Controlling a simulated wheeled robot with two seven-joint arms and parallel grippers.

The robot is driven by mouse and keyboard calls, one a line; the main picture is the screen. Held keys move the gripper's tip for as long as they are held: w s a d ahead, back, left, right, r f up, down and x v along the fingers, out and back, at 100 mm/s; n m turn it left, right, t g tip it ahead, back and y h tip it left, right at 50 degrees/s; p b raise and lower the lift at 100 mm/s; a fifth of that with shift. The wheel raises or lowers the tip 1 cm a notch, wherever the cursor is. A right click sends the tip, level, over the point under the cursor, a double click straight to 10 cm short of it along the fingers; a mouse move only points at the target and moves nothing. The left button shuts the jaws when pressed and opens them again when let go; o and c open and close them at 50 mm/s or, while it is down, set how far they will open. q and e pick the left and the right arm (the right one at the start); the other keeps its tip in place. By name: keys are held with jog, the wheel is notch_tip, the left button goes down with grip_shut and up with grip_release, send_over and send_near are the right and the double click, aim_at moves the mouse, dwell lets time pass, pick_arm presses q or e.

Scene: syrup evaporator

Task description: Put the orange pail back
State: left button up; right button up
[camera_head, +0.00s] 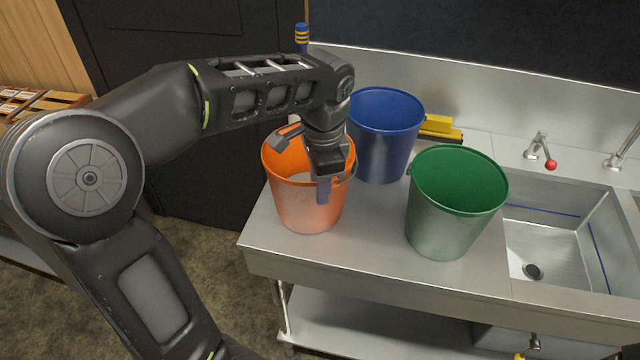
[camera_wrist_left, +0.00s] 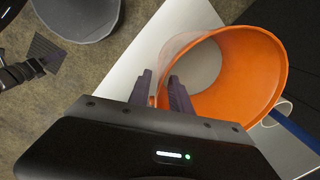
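The orange pail (camera_head: 296,205) stands upright at the left end of the steel counter (camera_head: 375,225). Its inside shows a pale grey bottom. It also shows in the left wrist view (camera_wrist_left: 262,70). My left gripper (camera_head: 322,185) points down at the near rim of this pail. In the left wrist view its two fingers (camera_wrist_left: 160,88) are apart, with the rim between them, one finger outside and one on the inner side. A gap shows between the fingers, and I cannot tell whether either touches the wall.
A blue pail (camera_head: 383,140) stands behind and right of the orange one. A green pail (camera_head: 440,220) stands to the right, near the front edge. A yellow block (camera_head: 438,125) lies at the back. A sink (camera_head: 545,245) with taps is at the right.

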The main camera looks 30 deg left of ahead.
pick_arm(q)
jog(key=shift+r, duration=0.1)
notch_tip(320, 180, up, 12)
jog(key=d+p, duration=0.1)
jog(key=p, duration=0.3)
jog(key=shift+s+p, duration=0.4)
dwell(0.5)
